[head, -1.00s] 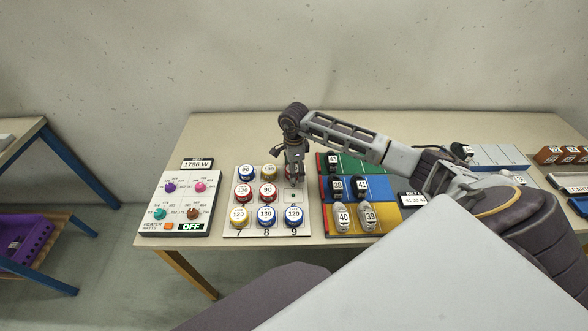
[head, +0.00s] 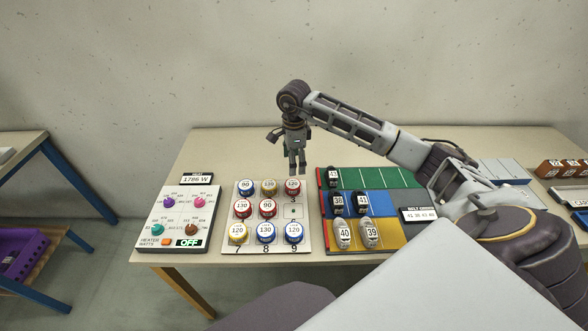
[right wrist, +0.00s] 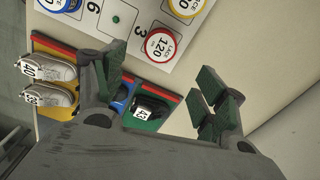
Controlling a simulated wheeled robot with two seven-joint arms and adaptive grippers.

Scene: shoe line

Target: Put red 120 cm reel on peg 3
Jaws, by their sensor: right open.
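The red 120 reel (head: 292,187) sits at the far right corner of the white peg board (head: 275,242), at peg 3. In the right wrist view the red 120 reel (right wrist: 160,44) lies flat beside the printed number 3. My right gripper (head: 297,168) is above and just behind this reel, pointing down and apart from it. In the right wrist view my right gripper (right wrist: 163,72) has its fingers spread with nothing between them. The peg under the reel is hidden. My left gripper is not in view.
Other blue, yellow and red reels fill the board, except for bare peg 6 (head: 293,211). A heater panel (head: 180,218) stands to the left. A coloured rack (head: 390,205) with several shoes is close on the right. The table behind the board is clear.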

